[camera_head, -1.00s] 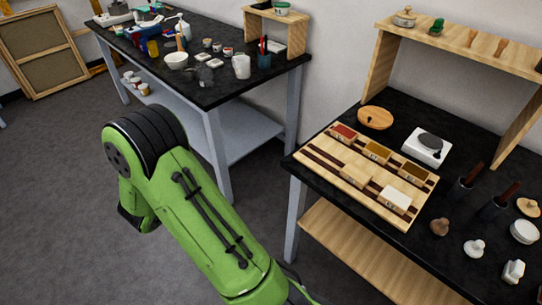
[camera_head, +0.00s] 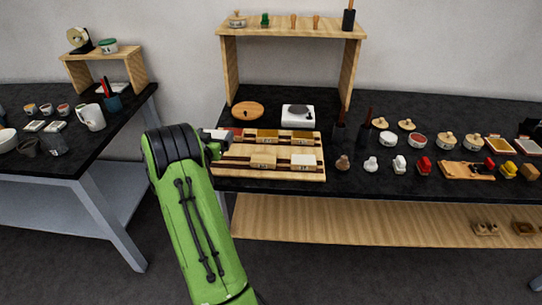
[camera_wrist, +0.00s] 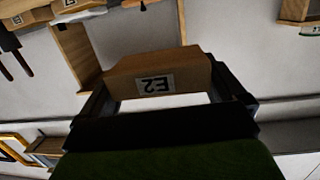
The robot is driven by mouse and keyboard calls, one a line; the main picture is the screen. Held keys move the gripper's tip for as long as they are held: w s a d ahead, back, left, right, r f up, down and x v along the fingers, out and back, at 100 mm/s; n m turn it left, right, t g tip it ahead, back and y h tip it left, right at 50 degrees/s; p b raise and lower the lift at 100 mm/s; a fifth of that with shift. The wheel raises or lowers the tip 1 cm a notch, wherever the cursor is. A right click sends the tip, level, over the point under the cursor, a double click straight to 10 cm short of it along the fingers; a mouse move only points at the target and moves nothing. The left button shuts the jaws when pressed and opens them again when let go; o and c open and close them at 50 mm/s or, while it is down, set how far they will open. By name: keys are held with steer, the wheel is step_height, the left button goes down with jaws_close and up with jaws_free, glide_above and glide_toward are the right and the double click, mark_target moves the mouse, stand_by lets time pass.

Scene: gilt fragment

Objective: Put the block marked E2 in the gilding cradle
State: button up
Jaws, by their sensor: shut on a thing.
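In the wrist view my gripper (camera_wrist: 160,86) is shut on a brown block (camera_wrist: 185,72) whose white label reads E2, upside down in the picture. The dark fingers stand on either side of the block. In the head view my gripper (camera_head: 214,146) is small and partly behind my green arm, at the left end of a striped wooden tray (camera_head: 232,174). I cannot make out the held block there. The tray carries a red-topped block, an ochre one, a brown one, a plain wooden one and a white one. I cannot tell which thing is the gilding cradle.
A wooden shelf stand (camera_head: 230,75) rises behind the tray. A round wooden board (camera_head: 248,111) and a white scale (camera_head: 298,115) stand beneath it. Stamps, jars and a wooden board (camera_head: 458,170) crowd the right of the black table. A second table (camera_head: 110,150) stands left.

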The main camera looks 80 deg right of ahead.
mark_target(221, 166)
step_height(221, 166, down, 10)
steer(key=shift+s+d+f+b, duration=0.1)
steer(key=shift+s+d+b, duration=0.05)
steer(key=shift+b, duration=0.8)
steer(key=shift+f, duration=0.1)
steer(key=o, duration=0.6)
steer(key=shift+o, duration=0.2)
